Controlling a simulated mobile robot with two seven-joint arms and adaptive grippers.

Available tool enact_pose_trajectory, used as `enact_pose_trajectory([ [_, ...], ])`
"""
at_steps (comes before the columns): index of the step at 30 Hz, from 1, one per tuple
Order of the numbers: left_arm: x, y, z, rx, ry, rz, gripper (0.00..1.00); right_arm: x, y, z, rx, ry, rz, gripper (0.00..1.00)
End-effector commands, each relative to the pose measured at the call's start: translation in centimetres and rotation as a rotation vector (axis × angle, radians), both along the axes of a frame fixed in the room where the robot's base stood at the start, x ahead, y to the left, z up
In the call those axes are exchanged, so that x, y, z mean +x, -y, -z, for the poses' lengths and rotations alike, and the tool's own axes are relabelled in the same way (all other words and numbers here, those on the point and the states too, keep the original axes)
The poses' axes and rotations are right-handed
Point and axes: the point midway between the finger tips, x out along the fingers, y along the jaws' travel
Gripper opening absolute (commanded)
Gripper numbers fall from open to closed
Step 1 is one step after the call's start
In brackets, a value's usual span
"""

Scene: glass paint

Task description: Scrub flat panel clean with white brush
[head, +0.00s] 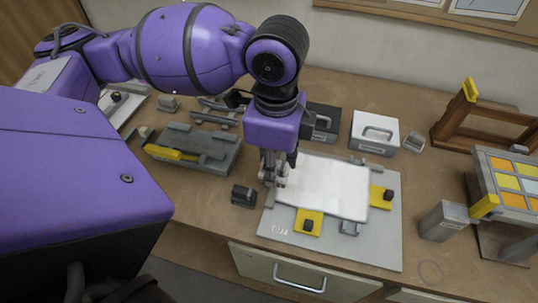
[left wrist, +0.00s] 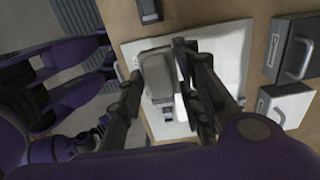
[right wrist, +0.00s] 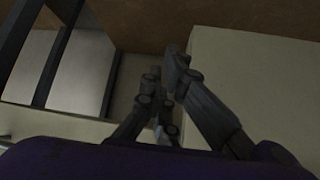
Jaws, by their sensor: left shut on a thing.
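The flat panel (head: 335,185) is a pale, whitish sheet lying on a grey board (head: 385,245) on the bench. My left gripper (head: 277,172) points down at the panel's left edge. In the left wrist view my left gripper (left wrist: 158,80) is shut on a grey-white block (left wrist: 158,70), which seems to be the white brush. Its bristles are hidden, and I cannot tell whether it touches the panel. My right gripper (right wrist: 164,85) shows only in the right wrist view, with its fingertips close together and nothing visible between them.
Yellow clamps with black knobs (head: 308,223) (head: 382,196) sit at the panel's edges. A small dark block (head: 243,195) stands left of the board. A grey tray (head: 220,145), a white box (head: 375,131) and a dark box (head: 325,120) lie behind. A coloured glass panel (head: 513,180) stands right.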

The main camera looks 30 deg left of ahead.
Motion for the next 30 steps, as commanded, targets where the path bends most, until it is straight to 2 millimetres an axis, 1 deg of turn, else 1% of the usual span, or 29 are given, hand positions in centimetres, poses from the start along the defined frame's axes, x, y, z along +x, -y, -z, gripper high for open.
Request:
enact_pose_trajectory([
  [8,-0.2,0.2,-0.1,0.001,-0.001,0.000,0.06,0.2,-0.1,0.0,0.001,0.003,-0.002,0.00],
  [9,-0.2,0.2,0.0,0.000,-0.001,0.000,0.31,0.3,-0.1,-0.1,0.001,0.004,-0.002,0.00],
  [13,-0.2,0.2,0.0,0.000,-0.001,0.000,0.14,0.4,-0.1,-0.1,0.002,0.007,-0.003,0.00],
  [14,-0.2,0.2,0.0,0.000,-0.001,0.000,0.11,0.5,-0.1,-0.1,0.001,0.007,-0.003,0.00],
  [17,-0.1,0.1,0.0,0.000,-0.001,-0.015,0.11,0.5,-0.1,-0.2,0.001,0.009,-0.003,0.00],
  [19,0.2,0.1,0.0,0.000,-0.001,-0.058,0.11,0.5,-0.1,-0.2,0.001,0.010,-0.003,0.00],
  [23,1.1,0.2,0.2,-0.002,-0.001,-0.244,0.11,0.6,-0.1,-0.3,0.001,0.011,-0.004,0.00],
  [26,2.1,0.1,0.5,-0.002,-0.001,-0.470,0.11,0.6,-0.1,-0.3,0.000,0.011,-0.005,0.00],
  [30,4.1,0.1,1.0,-0.003,0.001,-0.828,0.11,0.6,-0.1,-0.3,0.001,0.012,-0.006,0.00],
])
